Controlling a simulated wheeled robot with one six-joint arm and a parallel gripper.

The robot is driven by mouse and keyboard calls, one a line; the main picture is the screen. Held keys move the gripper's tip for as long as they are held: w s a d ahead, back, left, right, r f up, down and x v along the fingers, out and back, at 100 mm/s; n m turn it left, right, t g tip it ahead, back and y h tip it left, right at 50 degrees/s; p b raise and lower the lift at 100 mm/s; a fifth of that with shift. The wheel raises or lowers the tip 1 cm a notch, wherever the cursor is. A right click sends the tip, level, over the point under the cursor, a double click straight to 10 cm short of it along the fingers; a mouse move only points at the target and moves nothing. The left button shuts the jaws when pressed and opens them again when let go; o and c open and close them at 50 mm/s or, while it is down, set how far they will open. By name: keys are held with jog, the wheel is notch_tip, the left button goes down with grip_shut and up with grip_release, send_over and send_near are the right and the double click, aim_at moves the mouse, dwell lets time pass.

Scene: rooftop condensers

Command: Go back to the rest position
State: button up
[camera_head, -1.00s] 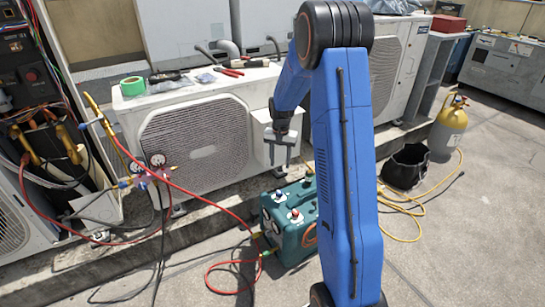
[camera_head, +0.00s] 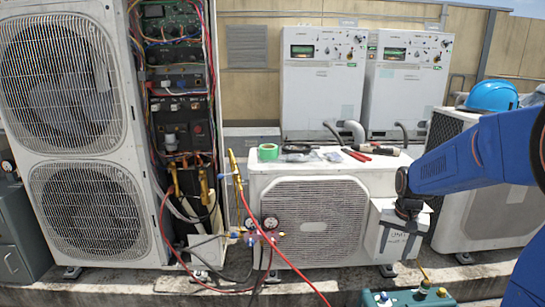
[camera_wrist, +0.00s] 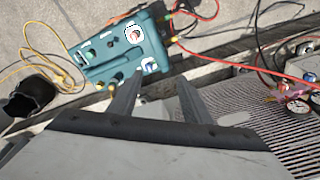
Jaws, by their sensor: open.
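My gripper (camera_head: 398,246) is open and empty at the right of the head view, its fingers pointing down. It hangs in front of the right end of the low white condenser (camera_head: 258,225). In the wrist view its two fingers (camera_wrist: 157,92) stand apart with nothing between them. Beyond them lies the teal recovery machine (camera_wrist: 105,60) with knobs on its face. The top of that machine also shows at the bottom edge of the head view (camera_head: 395,298). My blue arm reaches in from the right.
A gauge manifold (camera_head: 258,230) with red and dark hoses hangs left of the low condenser. Green tape (camera_head: 268,152) and hand tools (camera_head: 375,149) lie on its top. A tall open condenser (camera_head: 75,140) stands left. A blue helmet (camera_head: 492,96) rests on the right unit.

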jog(key=s+a+r+n+t, duration=0.1)
jog(key=s+a+r+n, duration=0.1)
jog(key=s, duration=0.7)
jog(key=s+a+r+n+t, duration=0.1)
jog(key=s+a+r, duration=0.2)
jog(key=s, duration=0.7)
jog(key=s+a+r+n+t, duration=0.1)
jog(key=s+a, duration=0.3)
jog(key=s, duration=0.5)
jog(key=shift+s+a+r+n, duration=0.2)
jog(key=shift+s+r+n, duration=0.2)
jog(key=shift+r+n, duration=0.45)
